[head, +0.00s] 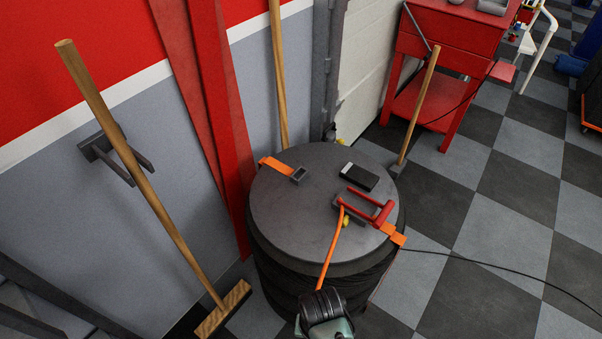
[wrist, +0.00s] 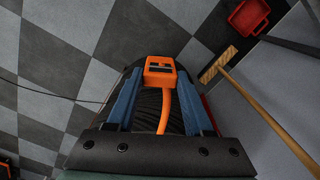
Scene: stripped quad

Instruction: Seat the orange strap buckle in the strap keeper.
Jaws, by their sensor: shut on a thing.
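The orange strap buckle (wrist: 160,66) sits between the two blue fingertips of my gripper (wrist: 161,75) in the wrist view, and the gripper is shut on it. An orange strap (wrist: 165,110) runs from the buckle. In the head view this strap (head: 328,262) hangs over the drum's near edge from a red-handled ratchet (head: 370,207). My gripper (head: 323,303) is low beside the drum there, with fingertips and buckle hidden. A grey open frame (head: 298,174), seemingly the strap keeper, lies on the lid's far left at the end of a short orange strap (head: 275,165).
The round grey lid (head: 290,220) tops a dark drum and also bears a black box (head: 358,177). A broom (head: 150,180) leans at left; a red post (head: 220,110) stands behind the drum. A red bench (head: 450,45) is at back right. Checkered floor is mostly clear at right.

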